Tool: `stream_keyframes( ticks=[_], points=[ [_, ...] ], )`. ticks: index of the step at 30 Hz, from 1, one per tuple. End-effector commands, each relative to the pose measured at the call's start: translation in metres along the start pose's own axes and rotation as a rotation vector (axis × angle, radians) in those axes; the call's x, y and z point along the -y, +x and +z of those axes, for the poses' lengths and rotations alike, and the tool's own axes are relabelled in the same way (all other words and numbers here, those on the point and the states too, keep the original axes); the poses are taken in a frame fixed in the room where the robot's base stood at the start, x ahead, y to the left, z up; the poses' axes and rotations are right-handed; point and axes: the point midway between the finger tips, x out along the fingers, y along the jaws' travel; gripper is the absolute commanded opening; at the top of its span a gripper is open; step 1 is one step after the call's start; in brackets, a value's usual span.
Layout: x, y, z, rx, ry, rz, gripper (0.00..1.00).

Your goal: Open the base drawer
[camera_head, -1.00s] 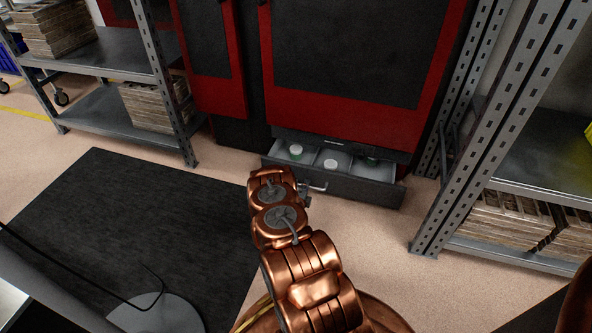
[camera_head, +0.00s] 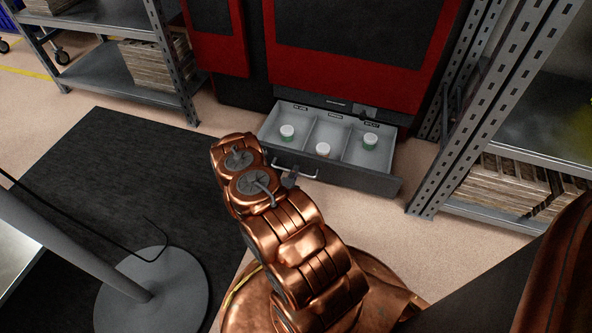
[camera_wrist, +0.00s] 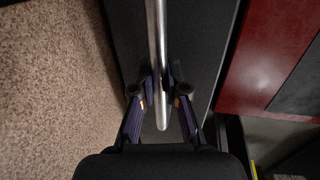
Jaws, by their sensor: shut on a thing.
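The base drawer (camera_head: 350,176) stands well out from the bottom of the red and black machine in the head view. My gripper (camera_head: 289,181) is at the handle's left part in the head view, small and partly hidden by my arm. In the wrist view my gripper (camera_wrist: 161,90) has its two fingers closed on either side of the bar, near its end.
A metal shelf rack (camera_head: 440,150) stands close to the right of the drawer. Another rack (camera_head: 172,65) is at the left. A dark mat (camera_head: 110,180) and a round stand base (camera_head: 150,300) lie on the floor at left. The floor before the drawer is partly clear.

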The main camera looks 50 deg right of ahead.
Motion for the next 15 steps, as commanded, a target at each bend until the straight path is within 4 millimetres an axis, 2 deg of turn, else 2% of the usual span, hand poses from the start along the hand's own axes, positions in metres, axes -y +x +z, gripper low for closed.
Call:
stream_keyframes(
  ticks=[7,8,15],
  points=[
    [0.0004,0.0000,0.0020,0.004,0.001,-0.001,0.00],
    [0.0004,0.0000,0.0019,0.004,0.001,-0.001,0.15],
    [0.0002,0.0000,0.0013,0.002,0.000,0.000,0.39]
  ],
)
